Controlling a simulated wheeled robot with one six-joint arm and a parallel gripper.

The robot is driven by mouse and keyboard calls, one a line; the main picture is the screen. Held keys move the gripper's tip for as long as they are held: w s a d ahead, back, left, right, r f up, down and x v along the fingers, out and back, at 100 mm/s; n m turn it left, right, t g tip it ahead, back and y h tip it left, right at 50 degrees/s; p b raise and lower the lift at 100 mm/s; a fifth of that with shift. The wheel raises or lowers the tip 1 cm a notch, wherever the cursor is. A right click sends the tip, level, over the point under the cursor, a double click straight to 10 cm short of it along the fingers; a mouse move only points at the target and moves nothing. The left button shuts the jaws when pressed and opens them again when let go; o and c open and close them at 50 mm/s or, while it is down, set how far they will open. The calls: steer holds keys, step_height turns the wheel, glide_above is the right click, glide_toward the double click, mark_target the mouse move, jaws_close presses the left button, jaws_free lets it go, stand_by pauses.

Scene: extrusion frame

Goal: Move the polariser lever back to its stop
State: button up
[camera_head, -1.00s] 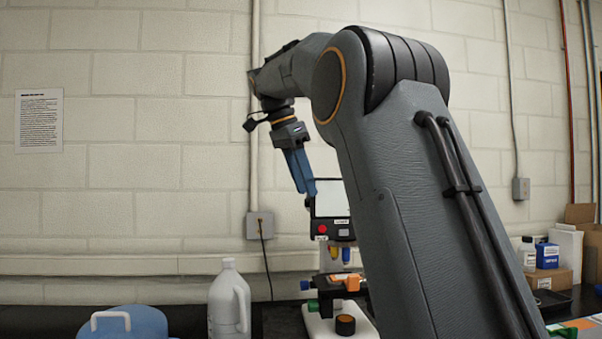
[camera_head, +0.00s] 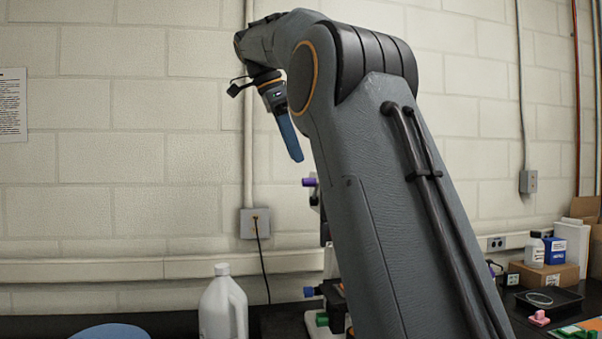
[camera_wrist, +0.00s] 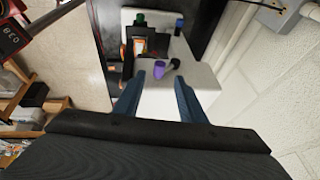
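The microscope is mostly hidden behind my arm in the head view. Its blue knob (camera_head: 309,292), green knob (camera_head: 321,319) and a purple-ended part (camera_head: 309,182) show left of the arm. In the wrist view, a purple cylinder (camera_wrist: 159,69) and a black knobbed part (camera_wrist: 174,64) lie in line with the gap between my fingers, over the white body (camera_wrist: 195,75). I cannot tell for certain which is the polariser lever. My gripper (camera_wrist: 158,80) is open and empty, its blue fingers apart. In the head view the gripper (camera_head: 296,158) points down, above the purple-ended part.
A dark panel with a digital readout (camera_wrist: 12,32) is at the upper left of the wrist view. A white jug (camera_head: 222,306) stands left of the microscope. A black tray (camera_head: 548,300), boxes and a bottle (camera_head: 533,250) are at the right. The wall (camera_wrist: 270,85) is close behind.

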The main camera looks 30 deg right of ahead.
mark_target(304, 179)
steer(key=x, duration=0.5)
steer(key=shift+s+d+r, duration=0.1)
steer(key=shift+s+d, duration=0.1)
steer(key=shift+d, duration=0.15)
steer(key=shift+p+x, duration=0.4)
steer(key=shift+x, duration=0.5)
steer(key=shift+a, duration=0.1)
steer(key=shift+w, duration=0.1)
jaws_close()
